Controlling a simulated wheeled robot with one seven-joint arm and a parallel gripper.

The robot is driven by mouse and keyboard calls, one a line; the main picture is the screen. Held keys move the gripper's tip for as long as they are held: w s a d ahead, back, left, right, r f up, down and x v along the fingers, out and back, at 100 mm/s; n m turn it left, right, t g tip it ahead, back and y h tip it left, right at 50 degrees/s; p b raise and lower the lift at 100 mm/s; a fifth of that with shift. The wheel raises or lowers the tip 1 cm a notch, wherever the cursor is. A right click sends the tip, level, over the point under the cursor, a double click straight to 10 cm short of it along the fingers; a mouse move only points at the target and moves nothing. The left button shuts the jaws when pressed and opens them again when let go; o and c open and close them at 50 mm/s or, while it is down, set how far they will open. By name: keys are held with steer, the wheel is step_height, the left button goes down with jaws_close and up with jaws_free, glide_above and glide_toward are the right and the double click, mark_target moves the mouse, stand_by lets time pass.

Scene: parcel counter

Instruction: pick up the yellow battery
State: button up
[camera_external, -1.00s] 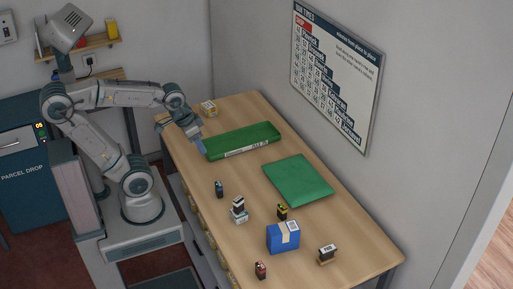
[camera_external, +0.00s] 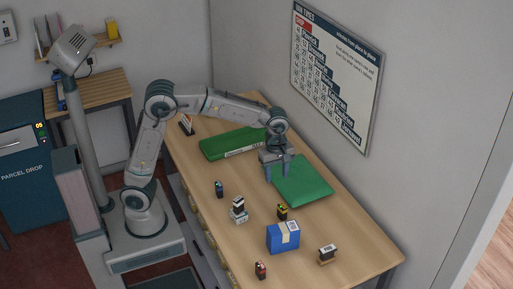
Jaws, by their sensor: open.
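The yellow battery (camera_external: 282,212) appears to be the small dark block with yellow on it, standing on the wooden counter (camera_external: 345,240) just behind the blue parcel. My gripper (camera_external: 277,180) points down over the left part of the green flat envelope, behind the battery and apart from it. Its two fingers are spread with nothing between them. The battery is in plain view, though its details are too small to tell.
A blue parcel (camera_external: 283,238) stands close in front of the battery. A white-and-black item (camera_external: 239,209), a blue-and-dark battery (camera_external: 219,189), a red-and-dark battery (camera_external: 261,270) and a stamp-like block (camera_external: 327,254) stand around. The green envelope (camera_external: 308,187) and green tray (camera_external: 228,144) lie behind.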

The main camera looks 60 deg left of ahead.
mark_target(282, 206)
steer(key=shift+n, duration=0.9)
steer(key=f, duration=0.3)
steer(key=w+d+f, duration=0.1)
steer(key=f, duration=0.3)
steer(key=d+f, duration=0.1)
steer(key=f, duration=0.2)
steer(key=shift+w+d+f, duration=0.15)
steer(key=shift+d+f, duration=0.05)
steer(key=shift+f, duration=0.1)
steer(key=shift+d+f+p, duration=0.15)
steer(key=shift+f+p, duration=0.15)
steer(key=shift+f, duration=1)
steer(key=shift+d+f+p, duration=0.1)
steer(key=shift+f+p, duration=0.15)
steer(key=shift+f, duration=1.05)
jaws_close()
